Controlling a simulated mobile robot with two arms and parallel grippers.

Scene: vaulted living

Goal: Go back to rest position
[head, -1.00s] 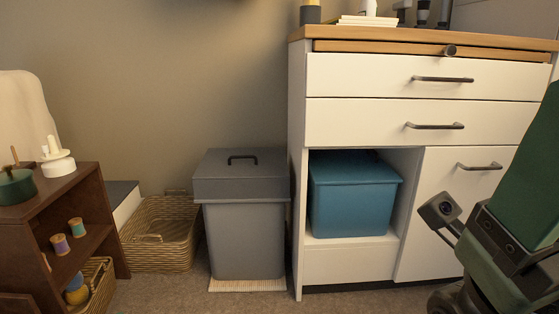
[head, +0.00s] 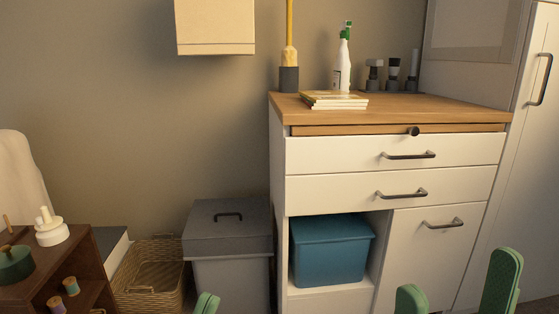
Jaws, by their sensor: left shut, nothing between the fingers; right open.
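My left gripper (head: 207,303) shows only as a small green fingertip at the bottom edge, in front of the grey lidded bin. It is shut with nothing seen in it. My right gripper (head: 455,291) shows as two green fingers spread apart at the bottom right, in front of the white cabinet (head: 345,150). It is open and empty. The rest of both arms is out of the frame.
The cabinet's wooden top (head: 420,108) holds books (head: 334,100), a spray bottle (head: 342,65) and several small items. A blue box (head: 330,252) sits in its open shelf. The grey bin (head: 228,235), wicker basket (head: 150,275) and brown shelf (head: 85,265) stand left.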

